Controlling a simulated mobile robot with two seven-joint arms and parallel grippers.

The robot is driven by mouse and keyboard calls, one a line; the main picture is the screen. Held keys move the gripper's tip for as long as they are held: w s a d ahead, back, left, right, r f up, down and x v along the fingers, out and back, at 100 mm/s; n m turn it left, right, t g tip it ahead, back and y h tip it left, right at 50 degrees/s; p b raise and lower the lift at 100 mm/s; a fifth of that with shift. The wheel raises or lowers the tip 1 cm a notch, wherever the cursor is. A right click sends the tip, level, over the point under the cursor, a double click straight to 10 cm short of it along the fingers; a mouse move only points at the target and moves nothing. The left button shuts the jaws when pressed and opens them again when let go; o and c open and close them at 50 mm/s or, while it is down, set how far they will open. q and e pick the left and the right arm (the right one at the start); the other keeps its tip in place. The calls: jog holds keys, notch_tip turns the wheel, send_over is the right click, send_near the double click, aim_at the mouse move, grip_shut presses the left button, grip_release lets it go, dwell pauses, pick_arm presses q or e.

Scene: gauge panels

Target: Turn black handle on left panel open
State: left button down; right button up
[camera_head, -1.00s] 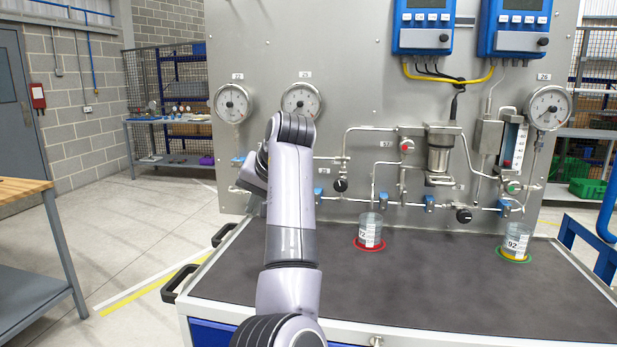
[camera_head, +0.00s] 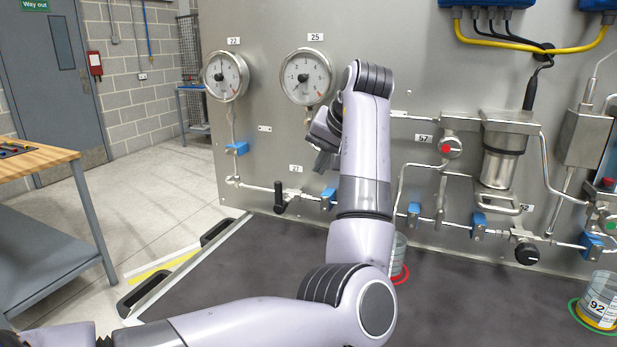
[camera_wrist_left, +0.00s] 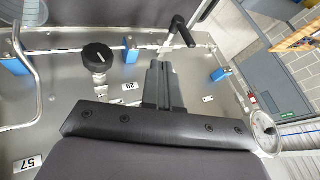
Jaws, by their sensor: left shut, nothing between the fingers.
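The black handle (camera_head: 280,197) is a small lever on the lower pipe at the left of the steel panel (camera_head: 265,150), hanging roughly downward in the head view. It also shows at the top of the left wrist view (camera_wrist_left: 182,30). My left gripper (camera_head: 321,163) is shut and empty, above and to the right of the handle, apart from it. In the left wrist view its closed fingers (camera_wrist_left: 161,68) point toward the pipe, just short of the handle. My right gripper is not in view.
Blue valves (camera_head: 328,197) flank the handle. A round black knob (camera_wrist_left: 98,57) is left of the fingers in the wrist view. Two gauges (camera_head: 226,75) hang above. A dark bench top (camera_head: 250,270) with beakers (camera_head: 600,300) lies below.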

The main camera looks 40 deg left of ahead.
pick_arm(q)
jog(key=p, duration=0.1)
send_near(281, 196)
jog(key=w+f, duration=0.4)
jog(key=a, duration=0.1)
jog(key=s+a, duration=0.1)
jog(key=a+p, duration=0.1)
jog(key=shift+s+a+f, duration=0.1)
jog(key=shift+s+f, duration=0.05)
jog(key=shift+f, duration=0.15)
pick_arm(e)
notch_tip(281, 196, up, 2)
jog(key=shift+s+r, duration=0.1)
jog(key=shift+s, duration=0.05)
pick_arm(q)
jog(key=shift+a, duration=0.15)
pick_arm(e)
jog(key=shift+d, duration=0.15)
pick_arm(q)
jog(key=shift+s+r+h, duration=0.1)
jog(key=shift+r+h, duration=0.05)
jog(key=shift+h, duration=0.15)
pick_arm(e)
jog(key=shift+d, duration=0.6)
